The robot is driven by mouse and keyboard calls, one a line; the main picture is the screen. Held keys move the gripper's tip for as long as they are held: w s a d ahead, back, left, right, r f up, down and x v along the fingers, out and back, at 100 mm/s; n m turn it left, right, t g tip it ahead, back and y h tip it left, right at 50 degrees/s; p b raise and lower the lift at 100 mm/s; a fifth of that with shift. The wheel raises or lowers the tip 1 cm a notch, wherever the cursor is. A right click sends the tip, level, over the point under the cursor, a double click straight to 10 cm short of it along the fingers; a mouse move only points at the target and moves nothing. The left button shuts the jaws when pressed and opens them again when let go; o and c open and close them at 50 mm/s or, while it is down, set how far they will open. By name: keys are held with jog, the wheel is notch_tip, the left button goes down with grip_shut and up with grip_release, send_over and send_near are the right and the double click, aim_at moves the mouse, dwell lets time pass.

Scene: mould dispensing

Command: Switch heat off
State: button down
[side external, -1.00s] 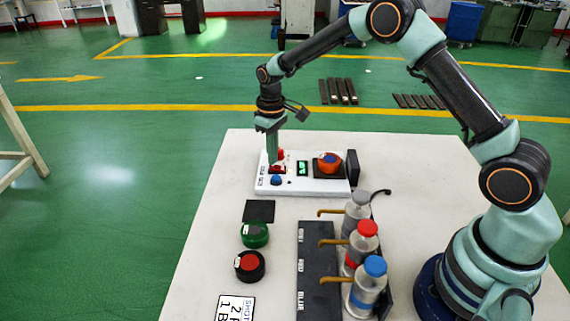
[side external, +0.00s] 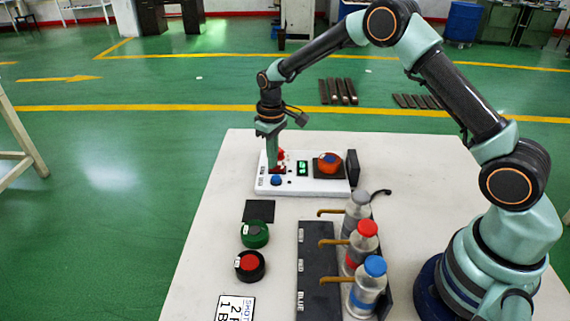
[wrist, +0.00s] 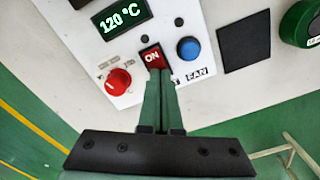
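The red rocker switch (wrist: 152,57) reads ON in the wrist view and sits on the white control panel (wrist: 135,98). My gripper (wrist: 158,73) has its two green fingers together with nothing between them. Its tips are at the lower edge of the switch and cover part of it; I cannot tell whether they touch. The display (wrist: 121,18) above the switch reads 120 °C. In the side view my gripper (side external: 272,167) points down at the panel (side external: 330,188).
A red knob (wrist: 118,82) and a blue FAN button (wrist: 188,49) flank the switch closely. Green (side external: 256,234) and black-red (side external: 250,266) pots and several bottles (side external: 366,243) stand nearer the camera.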

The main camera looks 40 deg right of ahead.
jog(key=shift+r, duration=3.45)
jog(key=shift+r, duration=0.1)
notch_tip(320, 180, up, 7)
jog(key=t, duration=0.1)
send_over(282, 175)
jog(key=s+r+m+t, duration=0.1)
jog(key=s+r+t, duration=0.1)
jog(key=s+r, duration=0.5)
jog(key=s+d+m+t, duration=0.1)
jog(key=s+m+t, duration=0.1)
jog(key=s, duration=1.1)
jog(key=shift+r+t, duration=0.2)
jog(key=shift+t, duration=0.1)
